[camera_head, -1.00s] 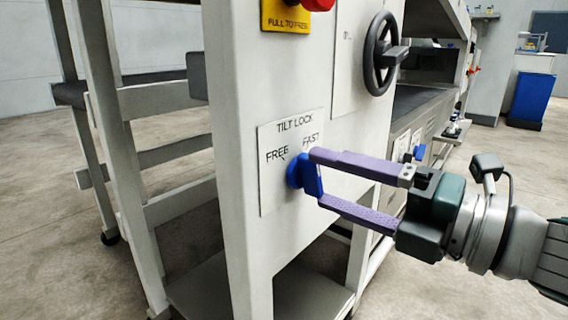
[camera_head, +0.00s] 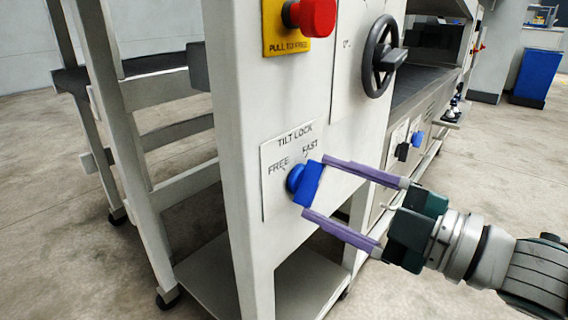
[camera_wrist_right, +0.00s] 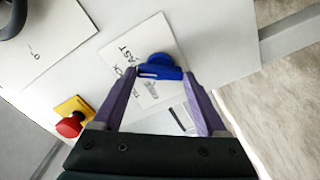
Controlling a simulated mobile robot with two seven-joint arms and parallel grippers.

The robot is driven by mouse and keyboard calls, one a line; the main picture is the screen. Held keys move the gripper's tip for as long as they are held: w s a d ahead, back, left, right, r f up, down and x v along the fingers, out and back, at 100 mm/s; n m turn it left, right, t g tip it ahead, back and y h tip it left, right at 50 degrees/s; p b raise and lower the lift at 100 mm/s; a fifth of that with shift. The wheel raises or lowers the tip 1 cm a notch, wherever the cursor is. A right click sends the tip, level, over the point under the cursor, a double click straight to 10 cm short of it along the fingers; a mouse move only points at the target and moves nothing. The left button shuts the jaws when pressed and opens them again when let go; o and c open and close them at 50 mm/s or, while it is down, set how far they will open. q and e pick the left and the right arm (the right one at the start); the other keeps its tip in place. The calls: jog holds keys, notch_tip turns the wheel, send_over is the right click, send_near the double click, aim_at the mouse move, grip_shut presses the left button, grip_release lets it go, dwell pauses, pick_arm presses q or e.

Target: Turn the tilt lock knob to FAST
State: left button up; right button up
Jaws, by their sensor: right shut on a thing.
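The blue tilt lock knob (camera_head: 309,184) sits on the white TILT LOCK label plate (camera_head: 271,200) on the machine's upright panel. Its grip bar slants, with the upper end leaning right toward the word FAST. My right gripper (camera_head: 315,186) comes in from the right, its two purple fingers at the bar's two ends, shut on it. In the right wrist view the knob (camera_wrist_right: 160,68) lies between the fingertips of the right gripper (camera_wrist_right: 163,76), with a pale line on its bar. The words there are partly hidden. My left gripper is not in view.
A red stop button (camera_head: 316,17) on a yellow plate (camera_head: 281,42) is above the knob. A black handwheel (camera_head: 378,56) is to the upper right. A lower shelf (camera_head: 300,285) lies below. Open floor is at the left; a blue bin (camera_head: 537,75) stands far right.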

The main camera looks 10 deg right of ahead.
jog(key=shift+m+p, duration=0.35)
jog(key=shift+m, duration=0.75)
jog(key=o, duration=1.3)
jog(key=p+v, duration=0.2)
jog(key=v, duration=0.8)
jog(key=shift+p, duration=0.35)
